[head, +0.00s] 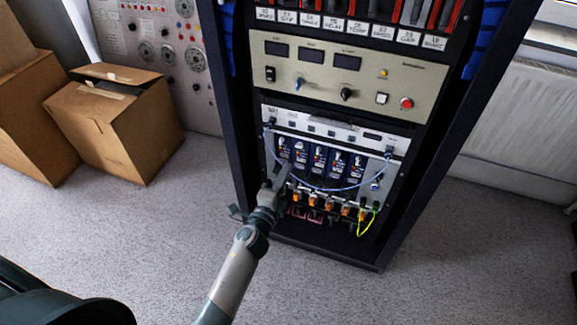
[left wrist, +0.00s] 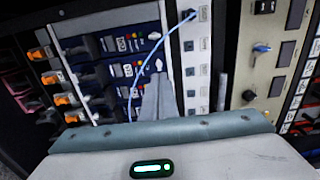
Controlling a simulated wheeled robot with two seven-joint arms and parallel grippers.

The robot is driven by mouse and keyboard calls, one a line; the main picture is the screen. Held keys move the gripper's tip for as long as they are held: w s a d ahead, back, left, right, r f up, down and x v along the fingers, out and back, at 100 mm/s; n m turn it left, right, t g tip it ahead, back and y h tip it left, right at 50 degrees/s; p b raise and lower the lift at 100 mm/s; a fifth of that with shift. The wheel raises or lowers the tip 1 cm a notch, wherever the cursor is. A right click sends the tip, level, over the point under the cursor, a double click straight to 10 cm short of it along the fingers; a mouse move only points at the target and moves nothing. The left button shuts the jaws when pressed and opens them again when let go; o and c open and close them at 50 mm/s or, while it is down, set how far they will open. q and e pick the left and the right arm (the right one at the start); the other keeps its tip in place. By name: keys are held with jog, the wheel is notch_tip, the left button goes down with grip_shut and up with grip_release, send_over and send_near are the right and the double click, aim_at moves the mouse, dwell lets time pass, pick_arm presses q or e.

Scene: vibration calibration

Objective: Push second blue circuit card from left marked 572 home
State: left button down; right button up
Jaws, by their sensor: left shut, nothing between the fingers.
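A row of several blue circuit cards stands in a rack slot in the head view. The second blue card from the left (head: 301,151) is among them; its number is too small to read. The row also shows sideways in the left wrist view, where the second card (left wrist: 122,70) seems to be second from the top. My left gripper (head: 284,170) is shut and empty, pointing at the lower left part of the row. Its fingers (left wrist: 157,98) cover part of the cards in the left wrist view. I cannot tell whether they touch anything. My right gripper is out of view.
A thin blue cable (head: 312,187) loops across the front of the cards. Orange connectors (head: 313,199) and a yellow-green cable (head: 367,221) sit below. A beige control panel (head: 320,92) is above. Cardboard boxes (head: 125,120) stand at left; the carpet beside the rack is clear.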

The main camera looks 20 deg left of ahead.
pick_arm(q)
jog(key=s, duration=0.6)
jog(key=shift+a, duration=0.1)
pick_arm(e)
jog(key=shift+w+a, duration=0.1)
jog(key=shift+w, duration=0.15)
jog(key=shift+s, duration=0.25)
